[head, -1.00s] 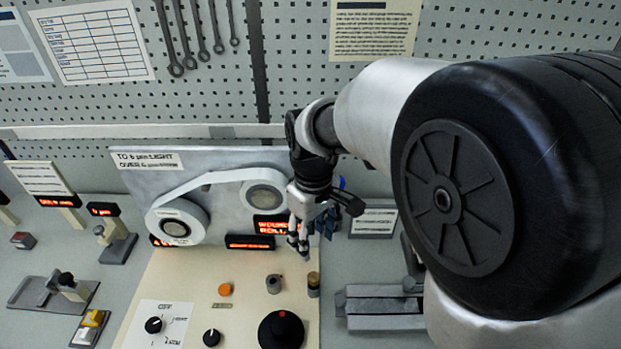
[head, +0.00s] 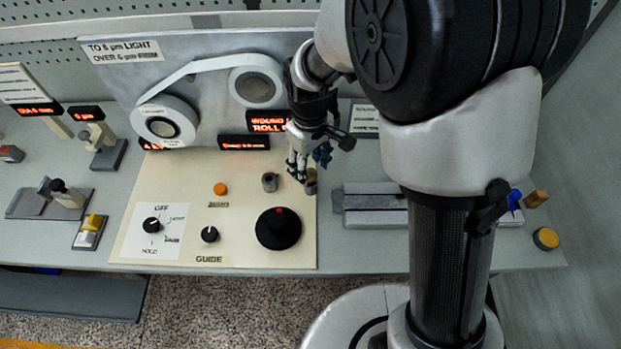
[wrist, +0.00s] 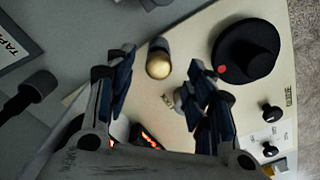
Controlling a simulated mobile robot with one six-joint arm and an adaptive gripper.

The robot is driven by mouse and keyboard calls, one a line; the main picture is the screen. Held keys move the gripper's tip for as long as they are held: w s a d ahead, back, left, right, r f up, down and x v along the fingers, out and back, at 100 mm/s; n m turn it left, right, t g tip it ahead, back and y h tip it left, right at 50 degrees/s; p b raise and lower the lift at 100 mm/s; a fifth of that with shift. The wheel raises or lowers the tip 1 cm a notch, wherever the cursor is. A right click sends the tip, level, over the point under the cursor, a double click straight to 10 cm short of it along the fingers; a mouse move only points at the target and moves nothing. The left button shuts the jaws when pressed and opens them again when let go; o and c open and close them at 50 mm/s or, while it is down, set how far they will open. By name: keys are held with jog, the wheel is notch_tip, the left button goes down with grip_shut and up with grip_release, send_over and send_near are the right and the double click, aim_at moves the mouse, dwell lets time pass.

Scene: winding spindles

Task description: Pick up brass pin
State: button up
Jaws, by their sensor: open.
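The brass pin (head: 311,186) stands upright on the cream panel (head: 240,250), right of a grey metal pin (head: 269,182). My gripper (head: 299,171) is just over and beside the brass pin and partly hides it in the head view. In the wrist view the pin's round brass end (wrist: 158,71) shows between my two spread fingers, ahead of the fingertips. The fingers are open and hold nothing. I cannot tell from these views how far the tips are above the pin.
A large black knob (head: 278,228) stands in front of the pins. An orange button (head: 220,189) is to the left. A grey slotted block (head: 375,204) lies to the right. The tape-winding board (head: 200,110) rises behind my gripper.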

aim_at(310, 172)
notch_tip(310, 172, down, 4)
jog(key=shift+w+d+r+b, duration=0.1)
jog(key=shift+r+b, duration=0.05)
jog(key=shift+b, duration=0.45)
jog(key=shift+r, duration=0.1)
jog(key=shift+c, duration=0.5)
grip_shut()
